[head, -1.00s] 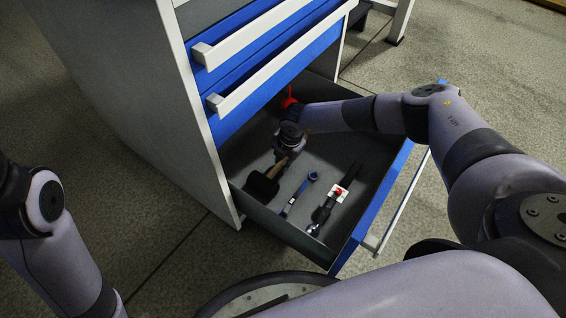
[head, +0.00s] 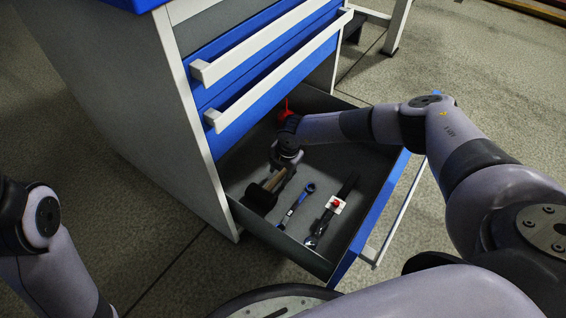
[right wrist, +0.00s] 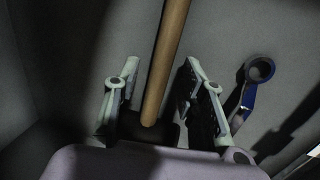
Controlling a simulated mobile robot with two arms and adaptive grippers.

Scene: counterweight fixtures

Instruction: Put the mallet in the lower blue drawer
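The mallet lies in the open lower blue drawer (head: 372,222), with its dark head (head: 259,199) near the drawer's left wall. Its wooden handle (right wrist: 167,60) shows clearly in the right wrist view. My right gripper (head: 283,166) is low inside the drawer, over the handle. In the right wrist view its fingers (right wrist: 160,88) stand on either side of the handle, with a gap on both sides, so it is open. The mallet head is partly hidden by the gripper body there. My left gripper is out of view; only part of my left arm shows.
A blue wrench (head: 296,205) lies right of the mallet. Further right is a dark tool (head: 325,218) with a red and white piece (head: 336,204) on it. A red object (head: 285,112) is at the drawer's back. Closed drawers with white handles (head: 275,80) overhang the drawer's back.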

